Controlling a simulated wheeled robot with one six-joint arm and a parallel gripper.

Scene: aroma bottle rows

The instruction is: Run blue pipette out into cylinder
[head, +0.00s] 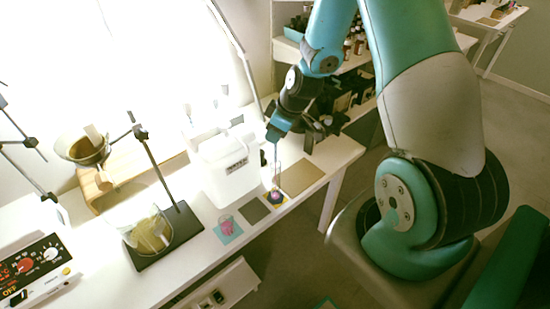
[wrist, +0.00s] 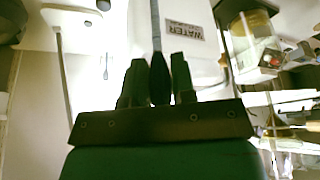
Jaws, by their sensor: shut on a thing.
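My gripper (wrist: 158,78) is shut on the blue pipette (wrist: 155,30), whose dark bulb sits between the two fingers in the wrist view. The thin stem runs away from the fingers. In the head view my gripper (head: 273,136) is beside the white water tank, with the pipette (head: 275,152) pointing down. Below it stands a narrow clear cylinder (head: 277,178) with a purple base or content. The stem lines up with the cylinder, but I cannot tell whether its tip is inside the mouth. Any liquid in the pipette is too small to see.
The white tank marked WATER (head: 226,165) stands just left of the cylinder. A bare dark mat (head: 254,210) and a tan mat (head: 303,178) lie nearby. A stand (head: 160,180) and large beaker (head: 150,235) are left.

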